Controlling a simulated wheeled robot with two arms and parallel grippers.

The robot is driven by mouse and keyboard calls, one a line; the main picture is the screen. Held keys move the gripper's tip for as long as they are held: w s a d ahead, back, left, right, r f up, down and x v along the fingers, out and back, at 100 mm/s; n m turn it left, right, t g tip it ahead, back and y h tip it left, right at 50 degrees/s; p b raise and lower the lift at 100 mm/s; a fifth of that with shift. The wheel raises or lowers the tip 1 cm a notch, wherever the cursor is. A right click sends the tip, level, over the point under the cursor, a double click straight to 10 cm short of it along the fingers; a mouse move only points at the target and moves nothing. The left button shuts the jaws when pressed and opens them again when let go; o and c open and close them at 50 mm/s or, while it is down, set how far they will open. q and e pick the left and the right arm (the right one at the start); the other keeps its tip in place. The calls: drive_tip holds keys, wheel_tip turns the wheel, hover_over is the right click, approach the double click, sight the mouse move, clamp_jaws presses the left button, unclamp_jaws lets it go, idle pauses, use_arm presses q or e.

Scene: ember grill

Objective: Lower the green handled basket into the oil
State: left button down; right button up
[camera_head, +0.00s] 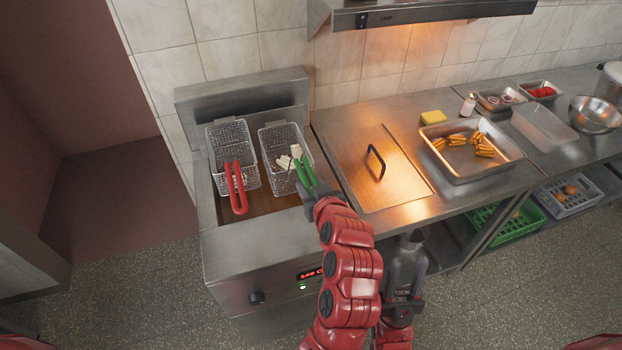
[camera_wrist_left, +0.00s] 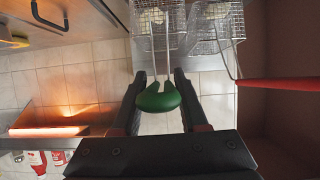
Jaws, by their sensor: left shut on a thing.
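The green handled basket (camera_head: 283,138) is a wire basket at the right side of the fryer, with pale pieces of food in it. Its green handle (camera_head: 305,172) points toward me. My left gripper (camera_head: 308,188) is shut on this handle; in the left wrist view the green grip (camera_wrist_left: 158,98) sits between the two dark fingers. Brown oil (camera_head: 265,204) shows in the fryer in front of the baskets. I cannot tell whether the basket's bottom touches the oil.
A second wire basket with a red handle (camera_head: 235,188) is close on the left in the fryer. A steel lid with a black handle (camera_head: 376,162) lies to the right. Beyond it are a tray of fries (camera_head: 508,160), a yellow sponge (camera_head: 433,117) and several containers.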

use_arm(q)
wheel_tip(320, 180, down, 15)
drive_tip(key=b, duration=1)
drive_tip(key=shift+r+b, duration=0.15)
drive_tip(key=shift+b, duration=0.2)
drive_tip(key=shift+f+b, duration=0.75)
drive_tip(key=shift+f, duration=0.05)
drive_tip(key=shift+f+b, duration=0.55)
drive_tip(key=shift+b, duration=0.05)
drive_tip(key=shift+c, duration=1.8)
unclamp_jaws()
drive_tip(key=shift+s, duration=0.1)
